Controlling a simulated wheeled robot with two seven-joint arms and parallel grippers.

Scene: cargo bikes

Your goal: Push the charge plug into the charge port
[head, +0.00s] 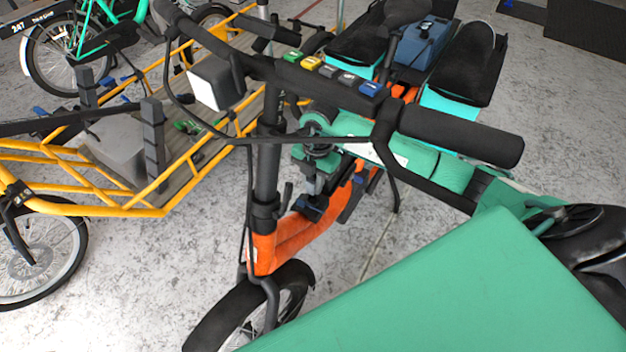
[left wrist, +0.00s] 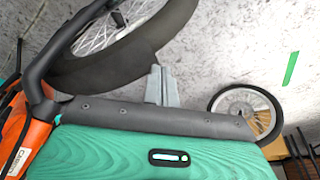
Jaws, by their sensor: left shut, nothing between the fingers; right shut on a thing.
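My right gripper (head: 315,186) is in the middle of the head view, pointing down beside the orange bike frame (head: 283,240). It is shut on a small dark blue-black piece (head: 310,208), which seems to be the charge plug; its shape is hard to make out. The piece is close to the orange frame, and I cannot tell whether they touch. I cannot pick out the charge port. In the left wrist view my left gripper (left wrist: 159,72) has its grey fingers together, with nothing between them, above the floor.
The bike's handlebar (head: 460,136) and its cables cross above my right gripper. A yellow-framed cargo bike (head: 100,210) stands at the left. A teal bike (head: 85,45) is behind it. Grey floor is free between the bikes. A wheel (left wrist: 245,112) shows in the left wrist view.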

